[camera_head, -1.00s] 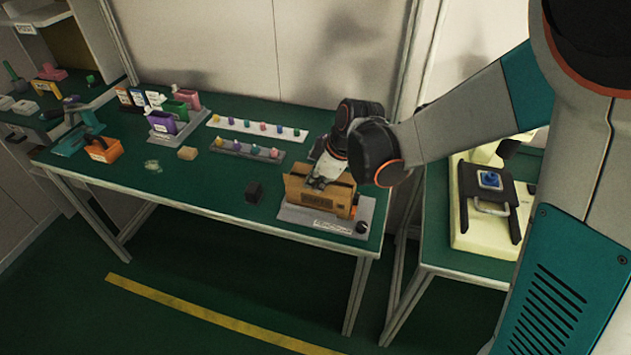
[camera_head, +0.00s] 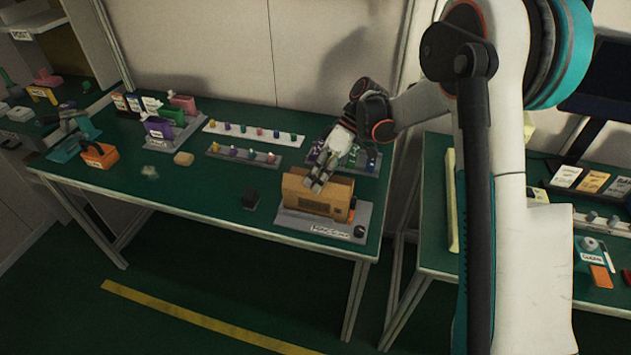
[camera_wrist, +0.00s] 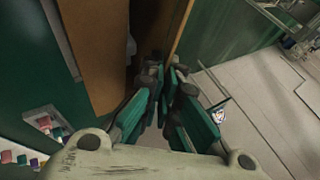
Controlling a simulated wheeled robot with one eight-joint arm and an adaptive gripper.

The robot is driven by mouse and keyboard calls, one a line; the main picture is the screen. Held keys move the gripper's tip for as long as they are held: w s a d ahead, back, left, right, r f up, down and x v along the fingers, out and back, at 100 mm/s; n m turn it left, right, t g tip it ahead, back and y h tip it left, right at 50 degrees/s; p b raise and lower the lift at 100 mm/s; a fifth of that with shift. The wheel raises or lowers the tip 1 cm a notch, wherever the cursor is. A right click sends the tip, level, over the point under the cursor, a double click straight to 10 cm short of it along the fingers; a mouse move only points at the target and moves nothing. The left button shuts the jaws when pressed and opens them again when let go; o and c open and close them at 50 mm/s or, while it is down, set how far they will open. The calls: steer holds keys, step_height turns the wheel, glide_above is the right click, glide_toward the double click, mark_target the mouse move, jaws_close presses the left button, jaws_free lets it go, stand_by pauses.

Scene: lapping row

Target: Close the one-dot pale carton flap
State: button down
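A tan-brown carton (camera_head: 334,211) stands on a grey base plate (camera_head: 288,219) at the right front of the green table. Its upright panels show, but no dot marking can be made out. In the wrist view a wide brown carton panel (camera_wrist: 97,45) and a narrower tilted one (camera_wrist: 182,25) flank a dark gap. My gripper (camera_head: 318,187) is at the carton's top, tips pointing down. In the wrist view its teal-padded fingers (camera_wrist: 166,75) converge almost together, with nothing seen between them, near the lower edges of the panels. Whether they touch the carton is unclear.
A black block (camera_head: 250,199) lies left of the base. A grey strip with colored pegs (camera_head: 244,153) and a white one (camera_head: 255,134) are behind. An orange bin (camera_head: 100,155) is at the table's left. The table's front left is mostly clear.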

steer(key=shift+w+f+g, duration=0.1)
steer(key=shift+g, duration=0.2)
stand_by(0.4)
steer(key=c, duration=1.9)
jaws_free()
steer(key=shift+v, duration=3.75)
steer(key=shift+d, duration=0.1)
